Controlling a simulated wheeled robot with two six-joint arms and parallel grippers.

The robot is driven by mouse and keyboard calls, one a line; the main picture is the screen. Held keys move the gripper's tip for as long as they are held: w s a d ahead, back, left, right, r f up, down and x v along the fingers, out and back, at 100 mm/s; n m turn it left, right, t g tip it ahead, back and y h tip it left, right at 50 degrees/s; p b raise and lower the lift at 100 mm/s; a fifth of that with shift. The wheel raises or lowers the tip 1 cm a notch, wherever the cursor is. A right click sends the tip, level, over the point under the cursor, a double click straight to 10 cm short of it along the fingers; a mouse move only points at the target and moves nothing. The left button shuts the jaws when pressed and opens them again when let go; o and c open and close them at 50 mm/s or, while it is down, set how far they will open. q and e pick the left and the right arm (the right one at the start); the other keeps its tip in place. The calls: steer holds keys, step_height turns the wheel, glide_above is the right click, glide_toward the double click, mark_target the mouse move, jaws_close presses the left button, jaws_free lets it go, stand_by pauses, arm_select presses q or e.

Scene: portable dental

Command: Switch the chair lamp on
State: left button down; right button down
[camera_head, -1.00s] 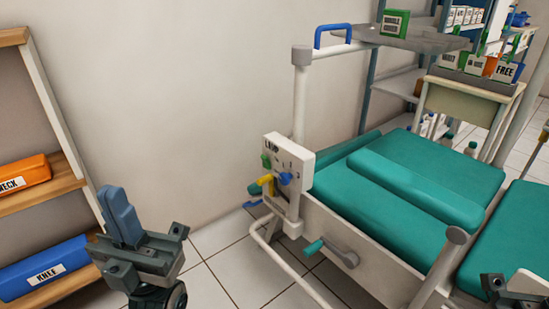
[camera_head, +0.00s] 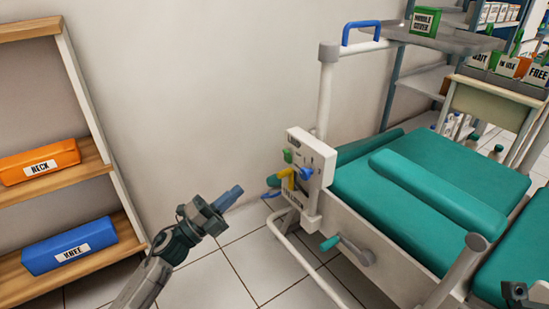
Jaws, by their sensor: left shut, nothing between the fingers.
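The chair's white control box (camera_head: 322,158) is fixed at the foot of a white post on the left side of the dental chair (camera_head: 440,175). It carries a blue knob (camera_head: 306,174), a green knob (camera_head: 288,156) and a yellow lever (camera_head: 286,178). Its lettering is too small to read now. My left gripper (camera_head: 232,194) is shut and empty, its blue fingers pointing right toward the box, with a clear gap between them. Part of my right gripper (camera_head: 515,292) shows at the bottom right corner; its fingers are not clear.
A wooden shelf (camera_head: 85,170) at left holds an orange NECK box (camera_head: 40,161) and a blue KNEE box (camera_head: 70,245). A teal-handled crank (camera_head: 340,243) sticks out below the control box. A grey tray (camera_head: 440,40) with a green box (camera_head: 424,22) hangs above the chair.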

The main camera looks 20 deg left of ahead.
mark_target(284, 152)
arm_select(q)
steer(key=shift+w+a+f, duration=0.2)
steer(key=shift+a+f, duration=0.05)
steer(key=shift+f, duration=0.1)
steer(key=shift+d+r, duration=0.1)
steer(key=x, duration=1.3)
steer(key=shift+w+d, duration=0.2)
steer(key=shift+w, duration=0.05)
steer(key=shift+w+d, duration=0.1)
steer(key=shift+w, duration=0.05)
